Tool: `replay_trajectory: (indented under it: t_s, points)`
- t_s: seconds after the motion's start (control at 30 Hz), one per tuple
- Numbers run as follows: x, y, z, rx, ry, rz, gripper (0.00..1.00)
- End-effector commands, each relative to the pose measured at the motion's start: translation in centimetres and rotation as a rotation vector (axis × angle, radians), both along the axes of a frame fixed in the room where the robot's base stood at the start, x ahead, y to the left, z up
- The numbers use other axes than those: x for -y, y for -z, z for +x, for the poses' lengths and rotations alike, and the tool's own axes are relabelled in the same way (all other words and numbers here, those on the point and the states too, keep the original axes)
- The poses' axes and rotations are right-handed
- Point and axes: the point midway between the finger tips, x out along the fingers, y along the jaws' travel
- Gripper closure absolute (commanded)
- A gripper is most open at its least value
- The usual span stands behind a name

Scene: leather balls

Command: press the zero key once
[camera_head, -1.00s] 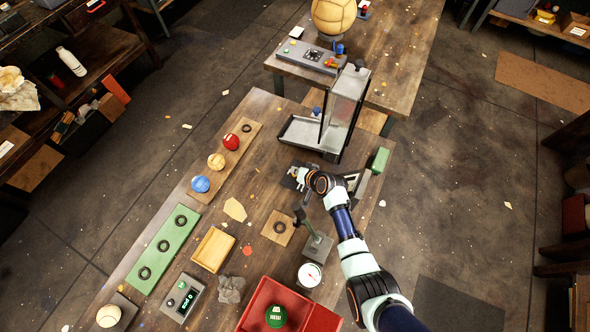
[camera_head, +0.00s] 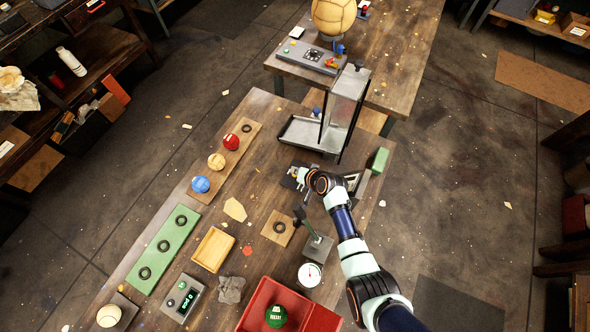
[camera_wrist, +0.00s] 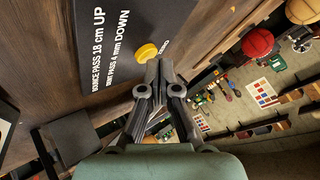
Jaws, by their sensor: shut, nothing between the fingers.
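The zero key is a round yellow button (camera_wrist: 146,53) on a black panel (camera_wrist: 105,30) in the wrist view. White lettering about a bounce pass is printed on the panel, and a small label beside the button appears to read ZERO. My gripper (camera_wrist: 154,68) is shut and empty. Its fingertips are right at the near edge of the button, partly overlapping it in the picture; I cannot tell whether they touch it. In the head view my gripper (camera_head: 302,177) is over the dark panel (camera_head: 288,180) near the table's right side, and the button is too small to make out.
A tall clear-sided stand with a grey tray (camera_head: 300,131) is behind my gripper. A green block (camera_head: 379,160) is to the right. A lamp-like post (camera_head: 318,247), a white dial (camera_head: 310,274) and a red box (camera_head: 257,302) stand nearer.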

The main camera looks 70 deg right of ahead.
Motion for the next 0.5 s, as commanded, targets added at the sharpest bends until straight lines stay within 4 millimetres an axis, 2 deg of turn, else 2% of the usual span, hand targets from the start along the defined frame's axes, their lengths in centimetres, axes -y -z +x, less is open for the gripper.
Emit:
replay_trajectory:
  t_s: [0.1,0.5]
  points:
    - [-0.01,-0.98,0.00,0.000,0.001,-0.001,1.00]
    - [0.00,-1.26,0.00,0.000,0.001,-0.001,1.00]
